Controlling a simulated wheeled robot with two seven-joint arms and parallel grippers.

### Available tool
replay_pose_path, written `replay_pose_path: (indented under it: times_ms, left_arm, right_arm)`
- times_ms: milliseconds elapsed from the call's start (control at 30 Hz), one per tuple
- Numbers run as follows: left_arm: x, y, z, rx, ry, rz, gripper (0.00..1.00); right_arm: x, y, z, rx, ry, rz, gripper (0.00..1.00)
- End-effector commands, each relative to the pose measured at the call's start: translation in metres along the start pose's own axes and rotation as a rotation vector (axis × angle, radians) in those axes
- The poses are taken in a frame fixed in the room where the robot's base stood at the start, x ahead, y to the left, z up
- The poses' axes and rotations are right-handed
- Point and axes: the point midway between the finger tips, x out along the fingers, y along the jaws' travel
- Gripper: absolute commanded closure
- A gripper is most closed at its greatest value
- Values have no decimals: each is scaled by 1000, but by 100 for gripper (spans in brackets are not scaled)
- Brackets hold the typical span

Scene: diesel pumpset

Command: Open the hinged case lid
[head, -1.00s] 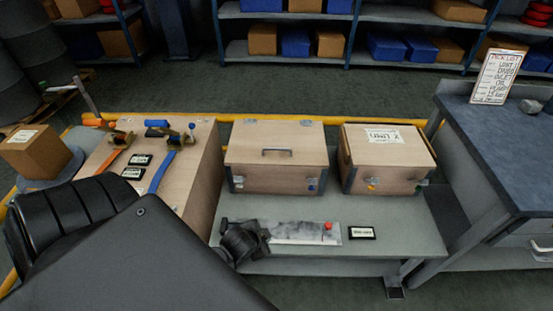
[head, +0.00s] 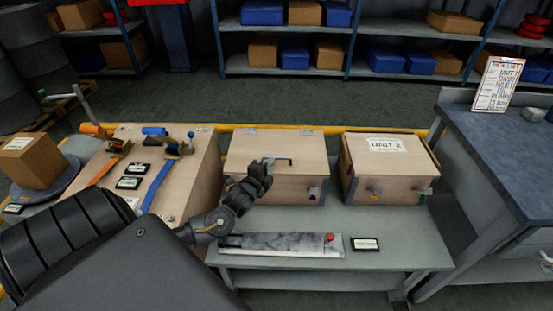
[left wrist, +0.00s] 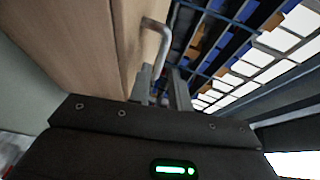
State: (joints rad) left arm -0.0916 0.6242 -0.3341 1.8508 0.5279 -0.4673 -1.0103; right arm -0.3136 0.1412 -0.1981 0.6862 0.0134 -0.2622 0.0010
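The hinged case (head: 285,190) is a pale wooden box on the grey bench, with its lid (head: 255,148) shut. A grey bar handle (head: 284,159) stands on the lid near its front edge. It also shows close up in the left wrist view (left wrist: 163,38). A metal latch (head: 313,193) is on the front right; the front left corner is partly hidden by my arm. My left gripper (head: 266,168) is at the left end of the handle. In the left wrist view its fingers (left wrist: 162,88) are apart, with the handle bar between them. My right gripper is not in view.
A second wooden case (head: 385,165) marked UNIT 2 stands to the right. A metal plate with a red knob (head: 329,238) and a label (head: 365,244) lie in front. A wooden crate (head: 195,185) with straps stands left. A blue-topped workbench (head: 500,150) is right.

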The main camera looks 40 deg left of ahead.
Motion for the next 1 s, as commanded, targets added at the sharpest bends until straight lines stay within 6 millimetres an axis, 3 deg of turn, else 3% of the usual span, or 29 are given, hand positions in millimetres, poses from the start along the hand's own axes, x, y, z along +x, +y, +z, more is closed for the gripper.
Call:
replay_pose_path:
  times_ms: [200,400,733,900,1000]
  left_arm:
    - [39,0,0,-2,-2,-1,80]
    - [58,0,0,-2,0,1,80]
    - [61,0,0,-2,0,1,80]
    - [61,0,0,-2,0,1,100]
    - [61,0,0,-2,0,1,100]
  right_arm:
    - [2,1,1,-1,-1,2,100]
    - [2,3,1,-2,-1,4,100]
    - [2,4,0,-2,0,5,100]
    - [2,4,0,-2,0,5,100]
    - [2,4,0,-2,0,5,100]
